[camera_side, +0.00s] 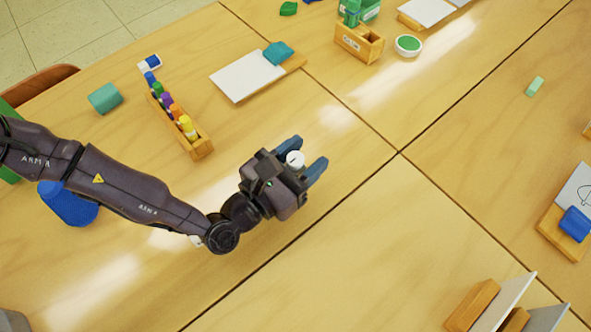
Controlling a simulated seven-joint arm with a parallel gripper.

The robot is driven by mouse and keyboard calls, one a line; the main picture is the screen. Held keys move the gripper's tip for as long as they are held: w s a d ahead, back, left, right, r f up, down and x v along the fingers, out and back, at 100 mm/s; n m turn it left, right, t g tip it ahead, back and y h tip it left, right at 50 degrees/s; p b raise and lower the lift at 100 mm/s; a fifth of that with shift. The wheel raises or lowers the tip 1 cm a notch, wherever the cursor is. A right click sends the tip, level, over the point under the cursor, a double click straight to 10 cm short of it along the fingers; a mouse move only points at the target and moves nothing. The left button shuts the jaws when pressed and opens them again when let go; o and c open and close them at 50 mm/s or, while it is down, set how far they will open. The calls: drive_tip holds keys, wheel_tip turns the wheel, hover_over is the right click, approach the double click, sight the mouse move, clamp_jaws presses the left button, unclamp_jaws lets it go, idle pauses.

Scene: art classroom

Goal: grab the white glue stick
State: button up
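A white round-topped object, which looks like the white glue stick (295,159), is between the two blue fingers of my gripper (303,158) near the middle of the table. It seems close to the left finger, and a gap shows between it and the right finger. The fingers are spread apart, so my gripper is open around it. The lower part of the glue stick is hidden by the gripper, and I cannot tell whether a finger touches it.
A wooden rack (201,148) of colored bottles stands to the left of my gripper. A wooden box (359,42) is at the back.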

drive_tip(key=c, duration=0.7)
drive_tip(key=shift+r, duration=0.1)
